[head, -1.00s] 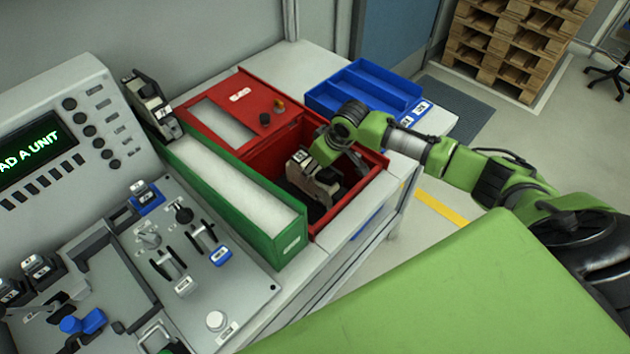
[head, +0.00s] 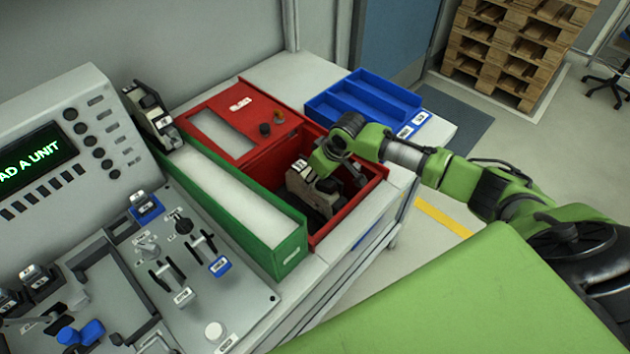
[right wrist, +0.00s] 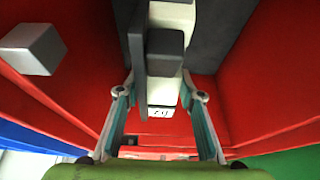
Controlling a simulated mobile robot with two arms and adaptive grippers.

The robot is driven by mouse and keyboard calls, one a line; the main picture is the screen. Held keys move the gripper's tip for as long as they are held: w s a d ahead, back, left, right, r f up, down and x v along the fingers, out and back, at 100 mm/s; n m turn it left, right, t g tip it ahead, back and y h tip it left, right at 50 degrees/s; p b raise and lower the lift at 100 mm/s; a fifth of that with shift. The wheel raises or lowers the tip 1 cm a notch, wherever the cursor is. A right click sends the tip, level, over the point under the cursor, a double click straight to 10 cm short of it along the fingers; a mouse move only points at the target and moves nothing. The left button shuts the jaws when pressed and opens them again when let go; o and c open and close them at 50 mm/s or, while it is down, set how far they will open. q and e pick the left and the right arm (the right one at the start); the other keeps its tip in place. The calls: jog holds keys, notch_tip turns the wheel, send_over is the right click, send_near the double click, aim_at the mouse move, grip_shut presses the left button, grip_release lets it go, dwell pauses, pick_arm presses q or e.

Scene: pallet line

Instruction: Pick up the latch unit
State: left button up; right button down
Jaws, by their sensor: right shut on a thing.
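A grey and black latch unit (head: 300,182) with a white label is inside the open part of the red box. It also fills the top middle of the right wrist view (right wrist: 165,75), with its small label towards me. My right gripper (head: 322,184) reaches down into the red box and is shut on this unit, one finger on each side; the fingers also show in the right wrist view (right wrist: 160,92). The unit's lower part is hidden, so I cannot tell whether it touches the box floor. Another similar unit (head: 150,112) stands by the far end of the green box. My left gripper is not in view.
The red box (head: 345,228) has walls close around my gripper. The long green box (head: 290,248) stands left of it, and a blue divided tray (head: 365,95) lies behind right. A control panel (head: 215,290) with levers fills the left. Pallets (head: 520,50) stand far behind.

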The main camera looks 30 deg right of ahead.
notch_tip(320, 180, up, 28)
jog(key=b, duration=0.2)
jog(key=shift+f, duration=0.2)
dwell(0.3)
